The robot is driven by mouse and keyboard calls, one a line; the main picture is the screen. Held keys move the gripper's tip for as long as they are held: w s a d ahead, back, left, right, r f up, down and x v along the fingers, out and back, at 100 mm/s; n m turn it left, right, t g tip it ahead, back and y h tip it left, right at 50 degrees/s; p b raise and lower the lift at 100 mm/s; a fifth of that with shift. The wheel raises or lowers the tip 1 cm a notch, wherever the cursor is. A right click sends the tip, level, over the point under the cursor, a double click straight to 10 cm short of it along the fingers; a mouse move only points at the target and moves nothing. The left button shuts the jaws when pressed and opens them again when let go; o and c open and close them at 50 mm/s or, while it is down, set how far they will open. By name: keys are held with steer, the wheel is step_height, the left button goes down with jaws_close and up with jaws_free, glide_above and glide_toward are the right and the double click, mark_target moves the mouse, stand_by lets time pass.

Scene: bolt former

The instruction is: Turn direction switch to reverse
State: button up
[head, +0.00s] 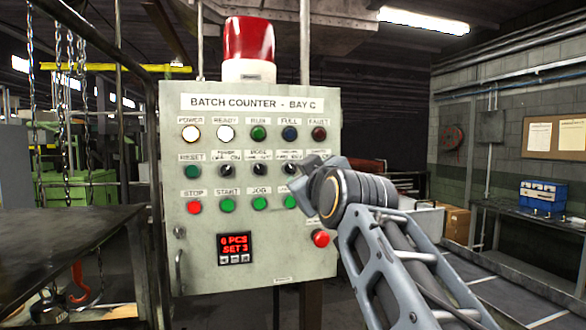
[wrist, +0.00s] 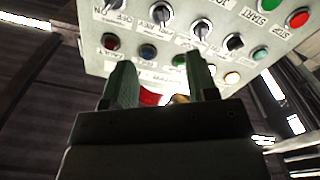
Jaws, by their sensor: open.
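The grey control panel (head: 205,255) reads "BATCH COUNTER - BAY C". Its second row has a green reset button and black rotary switches: a left one (head: 225,171), a middle one (head: 259,170) and a right one (head: 288,169). My gripper (head: 303,187) is in front of the panel's right side and hides the row's right end. In the wrist view the panel appears upside down, with several switches, one of them at top centre (wrist: 162,13). My open fingers (wrist: 160,80) are empty and apart from the switches.
A red beacon (head: 248,40) tops the panel. A red button (head: 320,238) sits at its lower right, close to my arm. A dark table (head: 65,250) and hanging chains stand left. A bench with a blue box (head: 543,197) is at the right.

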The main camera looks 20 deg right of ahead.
mark_target(292, 171)
steer(key=w+p, duration=0.1)
steer(key=w, duration=0.3)
steer(key=w+d+p, duration=0.1)
steer(key=w, duration=0.2)
steer(key=w+d+p, duration=0.1)
steer(key=w, duration=0.3)
steer(key=shift+w+d+f+p, duration=0.1)
steer(key=shift+w+d+p, duration=0.05)
steer(key=shift+w+p, duration=0.2)
steer(key=shift+s, duration=0.1)
steer(key=shift+c, duration=0.3)
steer(key=c, duration=0.8)
steer(key=shift+m, duration=0.3)
steer(key=m, duration=0.5)
steer(key=shift+m, duration=0.3)
steer(key=m, duration=0.5)
steer(key=shift+a+m, duration=0.25)
steer(key=shift+m, duration=0.05)
